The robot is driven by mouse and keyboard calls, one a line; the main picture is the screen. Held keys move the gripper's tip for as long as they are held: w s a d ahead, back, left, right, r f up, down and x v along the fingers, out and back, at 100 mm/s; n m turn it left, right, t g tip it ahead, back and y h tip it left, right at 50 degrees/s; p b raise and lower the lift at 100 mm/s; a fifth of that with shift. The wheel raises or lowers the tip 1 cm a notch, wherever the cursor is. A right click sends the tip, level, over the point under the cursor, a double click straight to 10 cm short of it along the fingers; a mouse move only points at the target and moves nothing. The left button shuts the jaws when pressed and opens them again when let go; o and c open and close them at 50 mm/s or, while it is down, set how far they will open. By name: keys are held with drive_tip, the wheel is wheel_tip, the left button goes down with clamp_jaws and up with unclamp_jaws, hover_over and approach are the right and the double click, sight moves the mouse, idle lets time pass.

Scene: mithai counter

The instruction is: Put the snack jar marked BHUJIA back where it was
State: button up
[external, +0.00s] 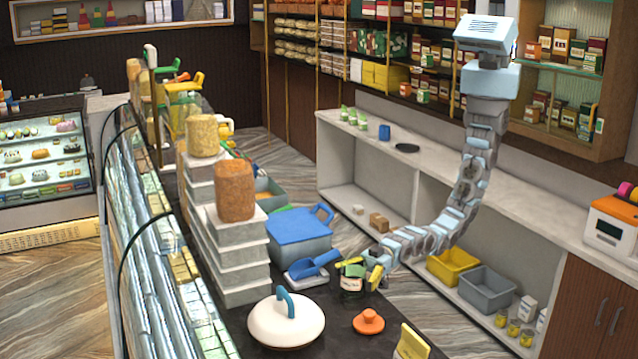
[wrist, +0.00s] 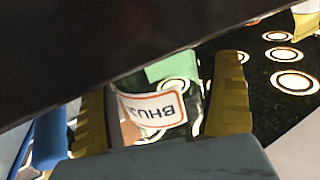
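The BHUJIA snack jar (external: 351,283) is a small dark jar with a white label and a green top. In the external view it is at the right edge of the black counter, just in front of the blue scoop. In the wrist view the jar (wrist: 152,108) sits between my yellow fingers, its label upside down and only partly readable as "BHUJ". My gripper (external: 362,272) reaches it from the right. In the wrist view my gripper (wrist: 160,115) has a finger close against each side of the jar and looks shut on it. I cannot tell if the jar's base touches the counter.
A blue scoop (external: 313,265) and blue tub (external: 300,232) stand behind the jar. A white lidded pot (external: 286,322), an orange lid (external: 369,321) and a yellow packet (external: 411,343) are in front. Stacked white boxes (external: 233,262) stand left. The back counter (external: 470,165) has free room.

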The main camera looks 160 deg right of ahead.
drive_tip(key=shift+r, duration=0.1)
drive_tip(key=shift+r, duration=0.1)
drive_tip(key=shift+s, duration=0.3)
drive_tip(key=b+v, duration=0.2)
drive_tip(key=v, duration=0.9)
drive_tip(key=shift+s+a, duration=0.2)
